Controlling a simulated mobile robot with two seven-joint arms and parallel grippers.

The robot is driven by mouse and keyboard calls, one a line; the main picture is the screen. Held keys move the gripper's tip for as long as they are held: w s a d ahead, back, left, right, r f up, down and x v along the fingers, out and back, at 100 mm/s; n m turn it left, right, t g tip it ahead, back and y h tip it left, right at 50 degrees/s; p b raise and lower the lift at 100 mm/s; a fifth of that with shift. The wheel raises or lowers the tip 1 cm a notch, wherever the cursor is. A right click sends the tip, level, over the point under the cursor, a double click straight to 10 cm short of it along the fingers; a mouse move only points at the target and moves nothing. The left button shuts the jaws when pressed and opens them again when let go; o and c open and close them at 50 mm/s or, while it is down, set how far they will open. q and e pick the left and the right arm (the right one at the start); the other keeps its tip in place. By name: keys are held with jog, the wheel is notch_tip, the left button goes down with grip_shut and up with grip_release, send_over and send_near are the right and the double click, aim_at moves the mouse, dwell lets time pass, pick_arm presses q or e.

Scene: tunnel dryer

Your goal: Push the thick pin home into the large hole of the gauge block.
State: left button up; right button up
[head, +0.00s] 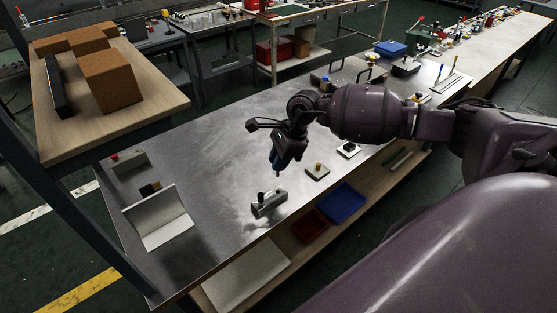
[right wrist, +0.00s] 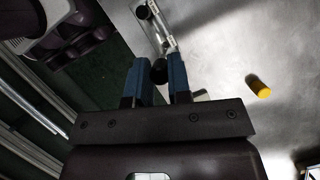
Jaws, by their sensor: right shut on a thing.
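The gauge block (head: 268,207) is a small grey block on the metal bench top, with a dark knob standing up at its left end. In the right wrist view the gauge block (right wrist: 163,32) lies beyond the fingertips, with a dark knob at its far end. My right gripper (head: 276,164) is above the bench, up and slightly right of the block in the head view. Its blue fingers (right wrist: 159,78) are shut on a black round-ended piece (right wrist: 159,70), which looks like the thick pin. Its lower end and the large hole are not clearly visible. My left gripper is not in view.
A white folded stand (head: 160,219) is at the left. Blue (head: 342,202) and red (head: 309,229) trays lie below the bench edge. Bench left of the block is clear.

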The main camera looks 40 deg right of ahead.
aim_at(278, 176)
notch_tip(278, 176, down, 2)
jog(key=shift+f+b, duration=0.25)
jog(key=shift+b, duration=1)
jog(key=shift+f+b, duration=1.25)
jog(key=shift+f, duration=0.4)
pick_arm(q)
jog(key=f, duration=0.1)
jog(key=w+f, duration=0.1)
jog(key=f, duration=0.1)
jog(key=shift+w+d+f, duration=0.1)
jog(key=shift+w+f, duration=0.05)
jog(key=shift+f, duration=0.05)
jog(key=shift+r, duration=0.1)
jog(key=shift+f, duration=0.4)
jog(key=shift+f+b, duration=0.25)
jog(key=shift+b, duration=0.2)
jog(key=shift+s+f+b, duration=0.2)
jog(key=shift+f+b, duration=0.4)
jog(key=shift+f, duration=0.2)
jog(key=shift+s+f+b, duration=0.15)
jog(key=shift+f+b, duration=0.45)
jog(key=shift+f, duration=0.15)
pick_arm(e)
jog(key=shift+f, duration=1.65)
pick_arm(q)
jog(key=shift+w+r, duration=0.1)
pick_arm(e)
jog(key=o, duration=0.9)
